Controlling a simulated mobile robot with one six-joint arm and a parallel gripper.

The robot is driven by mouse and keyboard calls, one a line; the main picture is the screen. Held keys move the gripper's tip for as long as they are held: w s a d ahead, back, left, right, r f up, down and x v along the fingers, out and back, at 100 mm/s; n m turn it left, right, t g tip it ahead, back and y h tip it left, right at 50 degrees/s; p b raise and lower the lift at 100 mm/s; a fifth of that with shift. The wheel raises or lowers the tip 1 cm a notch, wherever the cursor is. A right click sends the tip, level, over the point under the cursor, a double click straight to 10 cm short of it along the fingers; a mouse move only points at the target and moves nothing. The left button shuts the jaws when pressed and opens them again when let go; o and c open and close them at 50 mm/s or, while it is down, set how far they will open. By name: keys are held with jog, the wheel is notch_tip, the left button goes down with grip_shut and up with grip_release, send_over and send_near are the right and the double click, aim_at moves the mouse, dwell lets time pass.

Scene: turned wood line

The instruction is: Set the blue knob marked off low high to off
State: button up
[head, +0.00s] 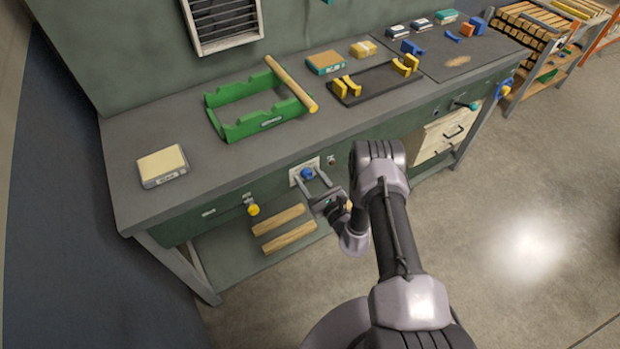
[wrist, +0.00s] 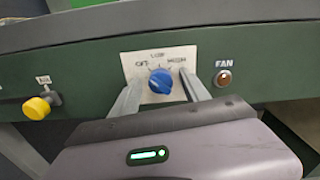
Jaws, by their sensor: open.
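The blue knob (wrist: 160,81) sits on a pale plate (wrist: 150,60) on the green front of the workbench. In the wrist view the plate reads OFF at the left, a blurred word at the top and a blurred word at the right. I cannot tell for sure which mark the knob points to. My gripper (wrist: 160,84) is open, one finger on each side of the knob, with visible gaps. The head view also shows the knob (head: 307,173) between the fingers of my gripper (head: 310,176).
A yellow knob (wrist: 38,107) is to the left and a FAN button (wrist: 224,78) close to the right. On the bench top (head: 225,163) stand a green tray (head: 240,130) with a wooden rod (head: 290,84) and a box (head: 162,166). Open floor (head: 520,200) lies at the right.

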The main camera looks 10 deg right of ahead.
jog(key=shift+s, duration=0.1)
jog(key=p+v, duration=0.4)
jog(key=v, duration=1.3)
jog(key=shift+p, duration=0.3)
jog(key=shift+s, duration=0.1)
